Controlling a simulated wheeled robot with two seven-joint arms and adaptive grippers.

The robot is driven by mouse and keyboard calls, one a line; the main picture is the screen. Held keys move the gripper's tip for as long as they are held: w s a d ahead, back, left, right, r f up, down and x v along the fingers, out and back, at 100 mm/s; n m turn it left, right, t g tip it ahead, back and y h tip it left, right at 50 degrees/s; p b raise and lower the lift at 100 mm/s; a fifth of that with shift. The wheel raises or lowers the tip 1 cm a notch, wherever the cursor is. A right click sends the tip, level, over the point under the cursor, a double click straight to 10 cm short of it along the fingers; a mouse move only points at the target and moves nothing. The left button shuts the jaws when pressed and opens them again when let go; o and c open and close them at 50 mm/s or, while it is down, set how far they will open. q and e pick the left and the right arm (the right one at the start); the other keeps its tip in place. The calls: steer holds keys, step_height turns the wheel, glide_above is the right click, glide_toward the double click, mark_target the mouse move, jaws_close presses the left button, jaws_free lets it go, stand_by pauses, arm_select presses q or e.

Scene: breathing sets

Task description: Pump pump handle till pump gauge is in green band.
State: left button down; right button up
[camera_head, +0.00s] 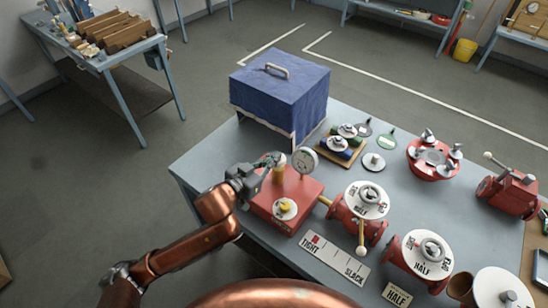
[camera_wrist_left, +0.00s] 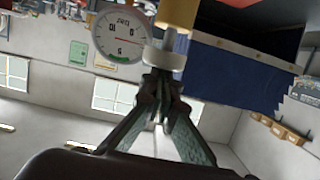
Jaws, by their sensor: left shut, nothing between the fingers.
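The red pump box (camera_head: 312,188) sits on the grey-blue table, with a yellowish upright pump handle (camera_head: 279,174) on top. The handle's yellow grip (camera_wrist_left: 177,14) and pale collar (camera_wrist_left: 165,59) show in the left wrist view. The round white pump gauge (camera_head: 304,161) stands behind the handle. On its dial (camera_wrist_left: 120,37) in the wrist view, a thin red needle points to the picture's right, apart from the green band along the dial's lower edge. My left gripper (camera_head: 270,161) is shut and empty at the handle; its fingertips (camera_wrist_left: 160,78) appear close to the collar, contact unclear. My right gripper is not seen.
A blue covered case (camera_head: 283,88) stands at the table's back left. Red valves with white discs (camera_head: 366,200) (camera_head: 427,254) stand right of the pump. A TIGHT/SLACK plate (camera_head: 335,259) lies in front. Small parts lie on a wooden tray (camera_head: 341,154) behind.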

arm_select(q)
step_height(320, 180, up, 4)
steer(key=p, duration=0.5)
steer(key=shift+r, duration=0.2)
steer(key=v, duration=1)
steer(key=shift+f, duration=0.25)
